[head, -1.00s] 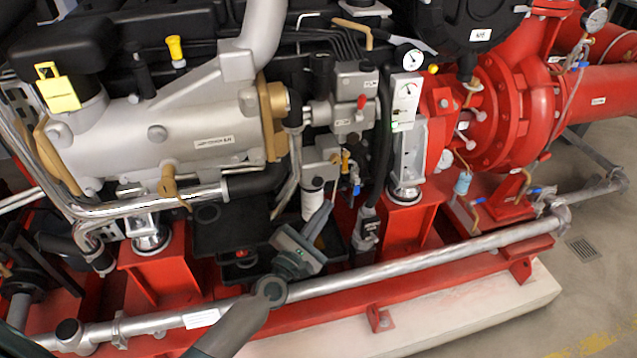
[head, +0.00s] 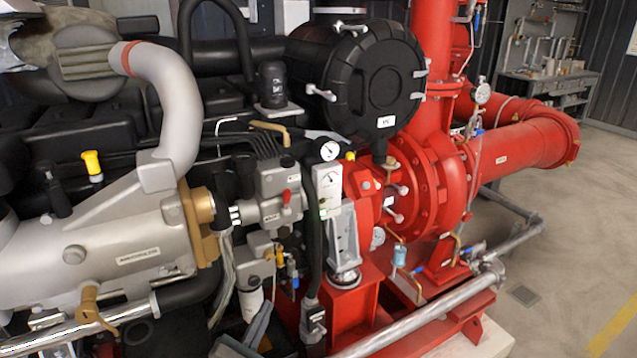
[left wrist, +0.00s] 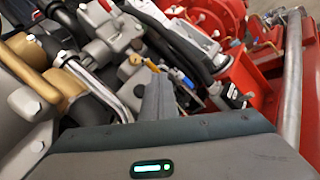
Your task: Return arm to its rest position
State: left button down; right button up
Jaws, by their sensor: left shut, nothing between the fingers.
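My left gripper (head: 261,320) shows at the bottom of the head view, with only its grey fingers and part of its body in the picture. It is in front of the engine, close to a white cylindrical filter (head: 250,302); I cannot tell whether they touch. In the left wrist view the fingers (left wrist: 157,97) are together and hold nothing. They point toward the valve block and yellow-handled fitting (left wrist: 183,78). The rest of my left arm is out of the head view. My right gripper is in neither view.
The grey valve block (head: 280,190) and a black hose (head: 314,240) are near the gripper. A silver pipe (head: 420,317) runs along the red frame at the front. The red pump (head: 430,180) stands to the right, with open floor (head: 570,260) beyond.

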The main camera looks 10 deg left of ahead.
pick_arm(q)
jog(key=s+d+f+m+g, duration=0.1)
jog(key=s+f+m+g, duration=0.1)
jog(key=s+f+m, duration=0.6)
jog(key=s+d+f+m+g, duration=0.1)
jog(key=f+m+g, duration=0.2)
jog(key=f, duration=0.8)
jog(key=s+f+m+g, duration=0.2)
jog(key=s+f+m, duration=0.35)
jog(key=f, duration=0.45)
jog(key=s+a+f+m+g+y, duration=0.1)
jog(key=s+f+m+g, duration=0.5)
jog(key=s+f+m, duration=0.6)
jog(key=s+f+y, duration=0.1)
jog(key=s+f, duration=0.4)
jog(key=s, duration=0.4)
jog(key=shift+a+f, duration=0.3)
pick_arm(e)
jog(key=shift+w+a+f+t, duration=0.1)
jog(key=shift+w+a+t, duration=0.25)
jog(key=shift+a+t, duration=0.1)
